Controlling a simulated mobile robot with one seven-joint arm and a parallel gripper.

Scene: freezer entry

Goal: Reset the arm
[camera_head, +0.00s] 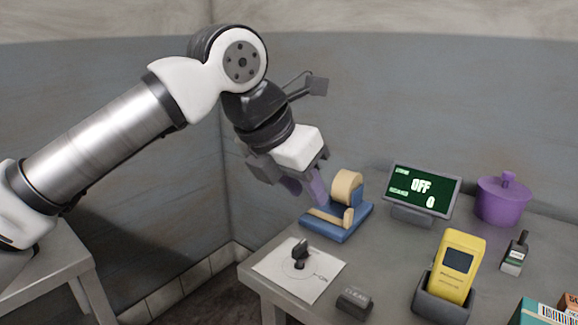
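My arm reaches in from the left and bends down at its elbow. My gripper (306,190) hangs above the left back part of the grey table (395,244), just left of and partly in front of a tape dispenser with a blue base (338,233) and a tan roll. The purple-grey fingers point down and to the right. I cannot tell from this angle whether they are apart, and I see nothing clearly held between them.
A white sheet (322,277) with a small black object (300,253) lies at the table's front left corner, beside a dark block (354,301).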

